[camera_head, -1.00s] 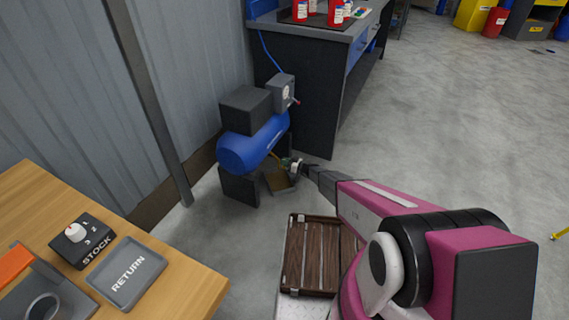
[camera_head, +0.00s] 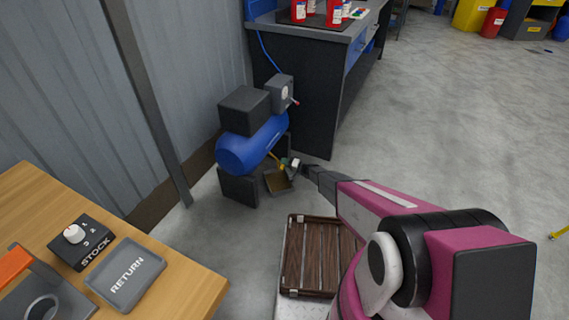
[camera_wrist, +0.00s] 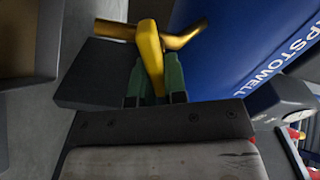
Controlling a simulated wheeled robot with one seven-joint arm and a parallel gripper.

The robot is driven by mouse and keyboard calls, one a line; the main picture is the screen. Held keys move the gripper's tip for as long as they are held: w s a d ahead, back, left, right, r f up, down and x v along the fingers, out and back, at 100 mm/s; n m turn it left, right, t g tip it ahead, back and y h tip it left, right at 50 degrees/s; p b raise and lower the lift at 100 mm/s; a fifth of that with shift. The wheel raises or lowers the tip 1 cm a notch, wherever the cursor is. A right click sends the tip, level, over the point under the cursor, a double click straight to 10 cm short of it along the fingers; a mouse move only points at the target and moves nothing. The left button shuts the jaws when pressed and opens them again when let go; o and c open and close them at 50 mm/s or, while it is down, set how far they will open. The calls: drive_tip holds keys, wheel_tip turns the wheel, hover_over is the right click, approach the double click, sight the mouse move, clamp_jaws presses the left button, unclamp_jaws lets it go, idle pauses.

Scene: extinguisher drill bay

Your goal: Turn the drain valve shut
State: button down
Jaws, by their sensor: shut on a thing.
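The drain valve has a yellow lever handle (camera_wrist: 150,55) on a brass pipe (camera_wrist: 185,38), seen close up in the wrist view. It sits low on the blue compressor tank (camera_head: 250,148) beside the dark workbench. My gripper (camera_wrist: 155,88) has its green fingers shut around the near end of the yellow handle. In the wrist view the handle runs roughly along the fingers, and the brass pipe crosses behind its far end. In the head view my gripper (camera_head: 291,165) reaches the valve from the right, and the valve is small there.
An open tray (camera_head: 278,181) stands on the floor below the valve. A dark workbench (camera_head: 300,110) stands just behind the compressor. A slatted wooden crate (camera_head: 320,255) lies nearer me, and a wooden table (camera_head: 190,285) is at left. Open floor (camera_head: 450,130) lies to the right.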

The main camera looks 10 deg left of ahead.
drive_tip(key=m, duration=0.4)
drive_tip(key=shift+d+f+m, duration=0.1)
drive_tip(key=shift+f+m, duration=0.3)
idle(0.4)
drive_tip(key=c, duration=1.2)
unclamp_jaws()
drive_tip(key=shift+o, duration=0.2)
drive_tip(key=shift+d, duration=0.1)
drive_tip(key=v, duration=1)
drive_tip(key=shift+d, duration=0.25)
drive_tip(key=shift+s, duration=0.1)
